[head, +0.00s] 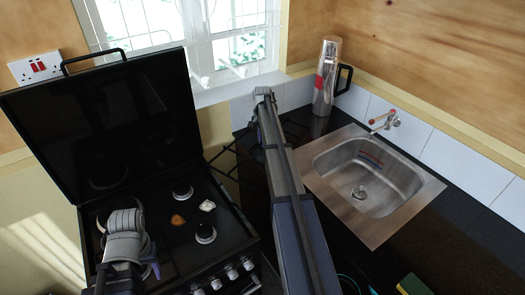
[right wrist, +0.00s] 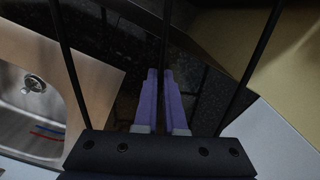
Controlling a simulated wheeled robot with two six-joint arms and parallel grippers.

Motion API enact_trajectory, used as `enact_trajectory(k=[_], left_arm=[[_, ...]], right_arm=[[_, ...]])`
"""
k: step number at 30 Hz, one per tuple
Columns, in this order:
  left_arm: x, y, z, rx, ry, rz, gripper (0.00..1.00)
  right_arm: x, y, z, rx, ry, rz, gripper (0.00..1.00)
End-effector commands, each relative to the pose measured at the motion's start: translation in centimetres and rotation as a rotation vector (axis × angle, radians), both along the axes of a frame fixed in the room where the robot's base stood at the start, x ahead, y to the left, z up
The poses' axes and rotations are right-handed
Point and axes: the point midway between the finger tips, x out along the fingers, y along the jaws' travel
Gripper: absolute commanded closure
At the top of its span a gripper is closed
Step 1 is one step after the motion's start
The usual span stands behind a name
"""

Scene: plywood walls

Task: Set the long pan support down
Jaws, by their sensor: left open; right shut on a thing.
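The long pan support is a black wire frame; its thin bars (head: 222,156) show in the head view left of my right arm, between the stove and the dark counter. In the right wrist view, its bars (right wrist: 67,55) run past my right gripper (right wrist: 163,75), whose purple fingers are shut on a middle bar. My right arm hides part of the support, and I cannot tell whether it touches anything below. My left gripper (head: 150,269) is open and low over the front left of the stove (head: 170,250); its fingertips are mostly hidden.
The stove's black lid (head: 110,130) stands raised behind the burners. A steel sink (head: 345,190) with a tap (head: 384,121) is set in the dark counter. A steel flask (head: 326,80) stands in the back corner. A sponge (head: 413,286) lies at the front right.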

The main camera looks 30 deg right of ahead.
Motion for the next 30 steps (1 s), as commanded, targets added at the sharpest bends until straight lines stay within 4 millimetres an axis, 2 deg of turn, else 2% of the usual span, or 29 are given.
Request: enact_trajectory(k=[10,23,24,30], left_arm=[[0.0,0.0,-3.6,0.000,0.000,0.001,0.50],[0.0,0.0,-3.9,0.000,0.000,0.000,0.50],[0.0,0.0,-3.9,0.000,0.000,0.000,0.50],[0.0,0.0,-3.8,0.000,0.000,0.001,0.50]], right_arm=[[0.0,0.0,-3.6,0.000,0.000,0.000,1.00],[0.0,0.0,-3.8,0.000,0.000,0.000,1.00],[0.0,0.0,-3.9,0.000,0.000,0.000,0.91],[0.0,0.0,-3.8,0.000,0.000,0.000,0.69]])
